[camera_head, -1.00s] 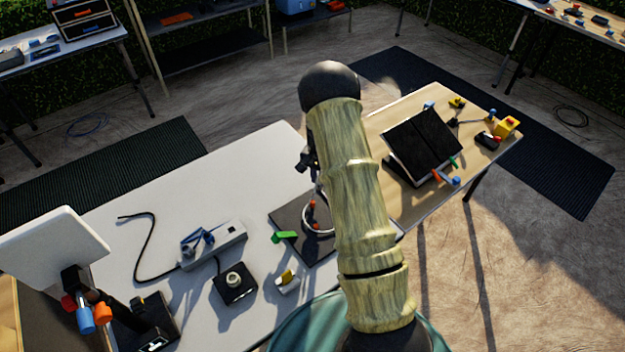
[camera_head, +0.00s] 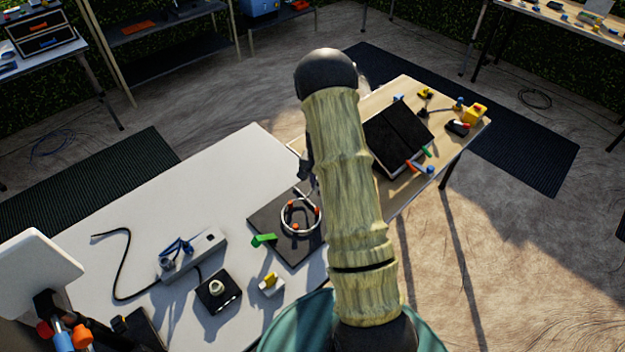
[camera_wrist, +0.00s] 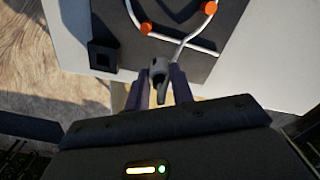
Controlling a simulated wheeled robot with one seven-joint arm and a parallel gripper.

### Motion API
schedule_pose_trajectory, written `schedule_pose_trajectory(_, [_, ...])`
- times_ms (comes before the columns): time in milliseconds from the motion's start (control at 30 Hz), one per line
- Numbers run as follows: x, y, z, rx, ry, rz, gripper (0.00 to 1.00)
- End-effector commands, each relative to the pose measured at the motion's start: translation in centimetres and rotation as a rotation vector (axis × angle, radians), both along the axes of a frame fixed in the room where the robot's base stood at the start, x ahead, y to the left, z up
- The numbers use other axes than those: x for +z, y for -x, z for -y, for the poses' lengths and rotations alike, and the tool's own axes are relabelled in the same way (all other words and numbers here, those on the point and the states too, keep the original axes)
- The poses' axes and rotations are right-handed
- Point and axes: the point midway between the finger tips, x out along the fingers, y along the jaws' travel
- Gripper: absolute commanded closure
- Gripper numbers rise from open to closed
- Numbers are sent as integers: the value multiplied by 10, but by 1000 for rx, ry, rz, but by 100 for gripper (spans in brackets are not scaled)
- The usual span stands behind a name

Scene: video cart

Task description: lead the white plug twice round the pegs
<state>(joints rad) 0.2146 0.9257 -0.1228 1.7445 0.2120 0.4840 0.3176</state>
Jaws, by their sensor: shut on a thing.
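In the wrist view my gripper (camera_wrist: 161,84) is shut on the plug (camera_wrist: 158,68), which looks grey in this light. A white cable (camera_wrist: 187,40) runs from the plug up to the right and along the orange pegs (camera_wrist: 146,28). The pegs stand on a dark board (camera_wrist: 185,65). In the head view the cable forms a ring-like loop (camera_head: 284,222) around the orange pegs on the board (camera_head: 270,222). How many turns it makes I cannot tell. My arm hides most of the gripper and the plug there.
A black square block with an opening (camera_wrist: 103,55) sits near the board's edge. A green piece (camera_head: 263,240) lies at the board's left. A power strip (camera_head: 205,245) and a black box (camera_head: 218,290) stand on the white table (camera_head: 215,185). A tilted black panel (camera_head: 395,135) is beyond.

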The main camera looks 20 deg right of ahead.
Motion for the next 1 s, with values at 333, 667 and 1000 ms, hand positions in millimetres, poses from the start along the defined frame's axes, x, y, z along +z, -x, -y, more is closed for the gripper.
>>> schedule_pose_trajectory(333, [0,29,3,-1,-1,-1,99])
schedule_pose_trajectory(667, [0,41,4,1,0,0,99])
schedule_pose_trajectory(1000, [-2,41,4,5,1,1,99])
